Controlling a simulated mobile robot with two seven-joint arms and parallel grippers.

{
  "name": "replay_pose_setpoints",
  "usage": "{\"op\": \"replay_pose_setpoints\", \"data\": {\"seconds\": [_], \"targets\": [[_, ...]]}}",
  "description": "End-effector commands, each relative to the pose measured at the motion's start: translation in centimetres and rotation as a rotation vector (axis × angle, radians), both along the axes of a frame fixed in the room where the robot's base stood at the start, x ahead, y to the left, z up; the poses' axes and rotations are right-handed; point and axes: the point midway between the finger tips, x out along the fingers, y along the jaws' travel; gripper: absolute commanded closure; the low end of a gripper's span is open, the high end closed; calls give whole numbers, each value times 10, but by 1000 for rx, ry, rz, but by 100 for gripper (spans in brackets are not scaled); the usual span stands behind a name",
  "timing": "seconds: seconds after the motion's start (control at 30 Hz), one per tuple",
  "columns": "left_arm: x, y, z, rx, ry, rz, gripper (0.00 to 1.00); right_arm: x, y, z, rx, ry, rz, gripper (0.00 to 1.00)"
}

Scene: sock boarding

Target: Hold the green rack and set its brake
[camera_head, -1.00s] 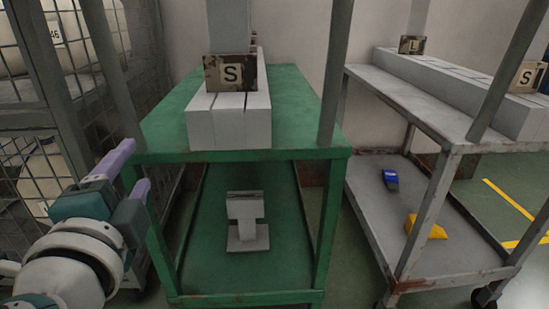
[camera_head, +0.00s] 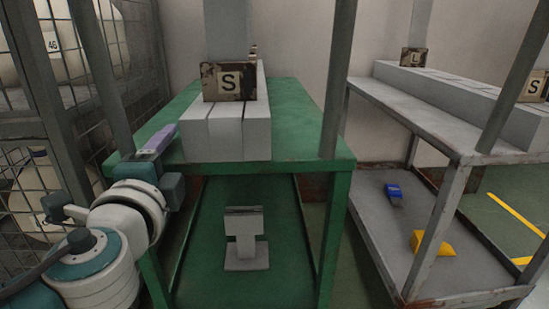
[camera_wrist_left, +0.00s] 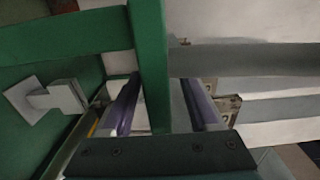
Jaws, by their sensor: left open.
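The green rack (camera_head: 300,108) stands in front of me, with a top deck, a lower shelf and upright posts. One finger is mostly hidden in the head view. I cannot make out the rack's brake. My right gripper is not in view.
Grey blocks (camera_head: 228,133) with an S sign (camera_head: 229,81) stand on the top deck. A grey stand (camera_head: 245,240) sits on the lower shelf. A grey cart (camera_head: 455,145) on the right carries blue (camera_head: 394,192) and yellow (camera_head: 432,243) items. A wire cage (camera_head: 30,180) is close at left.

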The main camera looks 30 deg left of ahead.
Motion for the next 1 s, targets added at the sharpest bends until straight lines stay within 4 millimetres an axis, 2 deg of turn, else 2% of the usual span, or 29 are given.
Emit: {"op": "replay_pose_setpoints", "data": {"seconds": [0.2, 0.57, 1.0], "targets": [[22, 13, -1, 1, -1, 0, 40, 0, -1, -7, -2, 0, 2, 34], [25, 16, 0, -1, 1, 0, 41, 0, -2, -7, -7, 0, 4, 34], [25, 16, 0, -1, 1, 0, 91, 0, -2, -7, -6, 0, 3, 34]]}}
